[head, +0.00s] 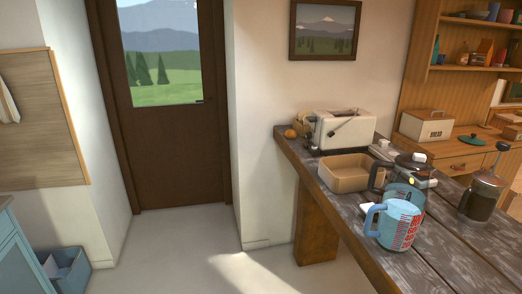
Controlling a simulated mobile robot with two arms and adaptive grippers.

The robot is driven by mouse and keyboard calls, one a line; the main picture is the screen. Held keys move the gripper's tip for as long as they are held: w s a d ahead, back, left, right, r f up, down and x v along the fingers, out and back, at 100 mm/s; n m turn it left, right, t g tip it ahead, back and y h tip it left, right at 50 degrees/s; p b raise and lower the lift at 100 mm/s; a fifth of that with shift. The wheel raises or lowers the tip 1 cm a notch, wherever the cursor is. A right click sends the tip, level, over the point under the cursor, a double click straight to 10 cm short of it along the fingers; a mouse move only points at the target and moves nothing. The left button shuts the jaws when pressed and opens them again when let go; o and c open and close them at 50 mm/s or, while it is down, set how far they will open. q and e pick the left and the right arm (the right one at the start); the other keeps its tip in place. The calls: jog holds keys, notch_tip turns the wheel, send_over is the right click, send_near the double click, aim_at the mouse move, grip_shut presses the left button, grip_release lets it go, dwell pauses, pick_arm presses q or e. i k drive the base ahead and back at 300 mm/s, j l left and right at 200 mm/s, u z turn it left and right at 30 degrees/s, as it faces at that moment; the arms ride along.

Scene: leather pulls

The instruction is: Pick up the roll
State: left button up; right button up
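A small, rounded orange-brown item (290,133) lies at the far left corner of the wooden table (430,270), left of the toaster. It looks like a bread roll, but it is too small to be sure. A tan, yellowish item (302,122) sits just behind it, partly hidden by the toaster. Neither of my grippers is in view.
A cream toaster (345,130), a tan open bin (345,174), a blue measuring jug (397,226) and a French press (481,195) crowd the table. A bread box (427,125) stands behind. The floor (185,235) left of the table is clear.

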aim_at(291, 134)
jog(key=i+z, duration=0.35)
jog(key=i+j+z, duration=0.35)
jog(key=i, duration=0.2)
jog(key=l, duration=0.1)
